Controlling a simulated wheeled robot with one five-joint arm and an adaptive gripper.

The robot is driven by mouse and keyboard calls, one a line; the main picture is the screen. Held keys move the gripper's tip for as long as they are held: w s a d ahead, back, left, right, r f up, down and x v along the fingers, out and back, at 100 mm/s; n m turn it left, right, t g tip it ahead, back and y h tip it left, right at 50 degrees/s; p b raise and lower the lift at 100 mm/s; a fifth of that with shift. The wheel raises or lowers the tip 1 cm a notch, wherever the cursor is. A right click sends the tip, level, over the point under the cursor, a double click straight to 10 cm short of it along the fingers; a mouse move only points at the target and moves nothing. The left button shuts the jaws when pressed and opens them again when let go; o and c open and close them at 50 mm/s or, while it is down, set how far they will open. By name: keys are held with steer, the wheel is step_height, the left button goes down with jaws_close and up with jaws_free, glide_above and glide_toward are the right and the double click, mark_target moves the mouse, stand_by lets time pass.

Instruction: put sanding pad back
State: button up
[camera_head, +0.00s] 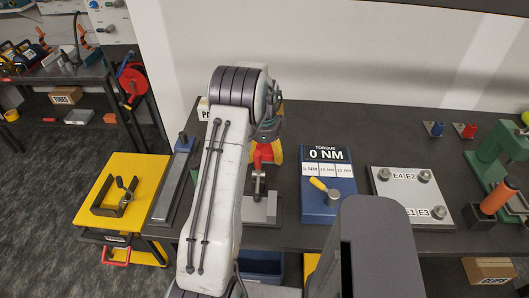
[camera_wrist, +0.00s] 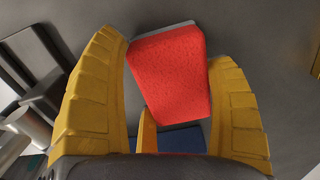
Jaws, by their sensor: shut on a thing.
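A red pad (camera_wrist: 170,72) with a grey edge lies between the two yellow fingers of my gripper (camera_wrist: 168,95) in the wrist view. My gripper is shut on it, and the pad sits slightly tilted, its upper end reaching between the fingertips. A blue part (camera_wrist: 182,138) shows below the pad, close to the palm; I cannot tell whether it belongs to the pad. In the head view my arm hides most of the gripper; a bit of yellow finger (camera_head: 278,150) shows over the bench, beside a red patch I cannot identify for certain.
The dark bench (camera_head: 350,125) holds a blue torque box (camera_head: 328,205), a bolted plate (camera_head: 412,196), a green press (camera_head: 492,150) and a long metal bar (camera_head: 172,190). A yellow stand (camera_head: 140,170) is at left. Small blue and red items stand at the back right. Bench room is clear behind the plate.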

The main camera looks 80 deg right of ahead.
steer(key=shift+f, duration=0.15)
steer(key=o, duration=1.1)
steer(key=shift+c, duration=0.2)
